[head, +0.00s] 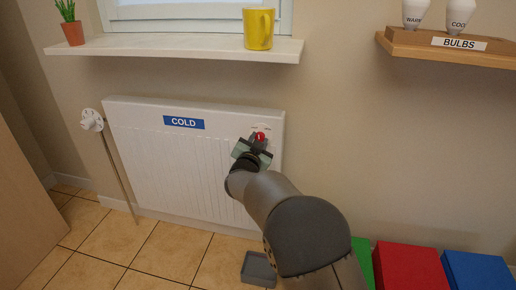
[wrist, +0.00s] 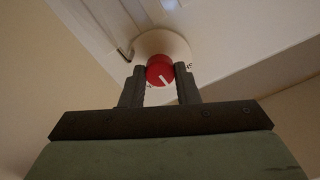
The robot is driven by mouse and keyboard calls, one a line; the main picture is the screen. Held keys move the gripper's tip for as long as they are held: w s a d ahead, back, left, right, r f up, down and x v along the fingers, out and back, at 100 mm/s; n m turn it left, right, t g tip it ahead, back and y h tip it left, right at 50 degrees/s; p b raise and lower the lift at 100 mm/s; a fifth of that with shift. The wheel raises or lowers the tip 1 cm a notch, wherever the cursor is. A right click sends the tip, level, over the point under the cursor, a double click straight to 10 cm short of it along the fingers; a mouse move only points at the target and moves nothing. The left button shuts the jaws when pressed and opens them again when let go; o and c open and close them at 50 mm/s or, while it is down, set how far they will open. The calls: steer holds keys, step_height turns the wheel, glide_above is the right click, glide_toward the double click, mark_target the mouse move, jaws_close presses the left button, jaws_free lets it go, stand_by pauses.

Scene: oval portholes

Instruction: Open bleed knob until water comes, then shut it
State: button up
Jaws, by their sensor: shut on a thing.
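The bleed knob is red with a white pointer line; it sits on a round white dial at the radiator's upper right corner. In the wrist view the knob (wrist: 160,70) is between my two dark fingers, and the pointer line slants toward the lower right. My gripper (wrist: 160,84) is shut on the knob. In the head view my gripper (head: 258,141) reaches up to the red knob (head: 261,136) from below. The white radiator (head: 150,150) carries a blue label (head: 183,122) reading COLD. No water shows in either view. Part of the dial's marking is hidden.
A small grey tray (head: 259,268) lies on the tiled floor below the knob. A white valve (head: 92,120) with a pipe is at the radiator's left. A shelf (head: 180,48) above holds a yellow mug (head: 258,28) and a plant (head: 72,30). Coloured boxes (head: 410,268) stand at the lower right.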

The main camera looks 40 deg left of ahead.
steer(key=m+b, duration=0.2)
steer(key=m, duration=0.1)
steer(key=shift+f+m+b, duration=0.15)
steer(key=shift+m+b, duration=1.15)
steer(key=shift+m, duration=0.5)
steer(key=o, duration=1)
